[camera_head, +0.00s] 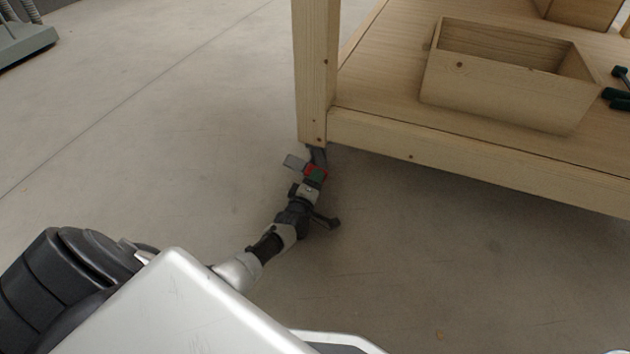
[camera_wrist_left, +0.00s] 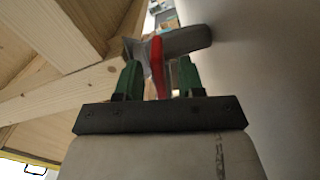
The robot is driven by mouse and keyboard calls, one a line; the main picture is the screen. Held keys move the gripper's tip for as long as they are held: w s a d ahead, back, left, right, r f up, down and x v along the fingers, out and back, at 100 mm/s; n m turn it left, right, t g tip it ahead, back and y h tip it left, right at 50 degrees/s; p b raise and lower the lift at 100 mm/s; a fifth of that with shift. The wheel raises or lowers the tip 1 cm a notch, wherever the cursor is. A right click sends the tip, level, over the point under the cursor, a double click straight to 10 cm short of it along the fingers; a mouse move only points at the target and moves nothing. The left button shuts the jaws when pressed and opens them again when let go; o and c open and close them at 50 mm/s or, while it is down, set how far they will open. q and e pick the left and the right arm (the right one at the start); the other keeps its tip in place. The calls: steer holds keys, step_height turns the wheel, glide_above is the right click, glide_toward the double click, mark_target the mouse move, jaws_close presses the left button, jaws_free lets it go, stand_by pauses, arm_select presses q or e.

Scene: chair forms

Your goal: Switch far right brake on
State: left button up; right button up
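A wooden cart stands on a caster (camera_head: 318,156) under its near corner post. In the left wrist view the caster's grey wheel (camera_wrist_left: 186,40) and metal bracket show with a red brake lever (camera_wrist_left: 157,66). My left gripper (camera_head: 316,174) reaches down to this caster. In the left wrist view its two green fingertips (camera_wrist_left: 159,77) stand apart, one on each side of the red lever, with a gap visible around it. The gripper partly hides the caster in the head view. My right gripper is not in view.
The cart's wooden frame (camera_head: 480,164) lies just above and right of my left gripper. An open wooden box (camera_head: 500,90) sits on its shelf, with dark green tool handles at the right edge.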

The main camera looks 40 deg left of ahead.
arm_select(q)
steer(key=shift+s+d+r+p, duration=0.1)
steer(key=shift+s+p, duration=0.35)
steer(key=p+v, duration=0.5)
steer(key=v, duration=0.4)
steer(key=shift+s+p, duration=0.35)
steer(key=shift+s, duration=0.1)
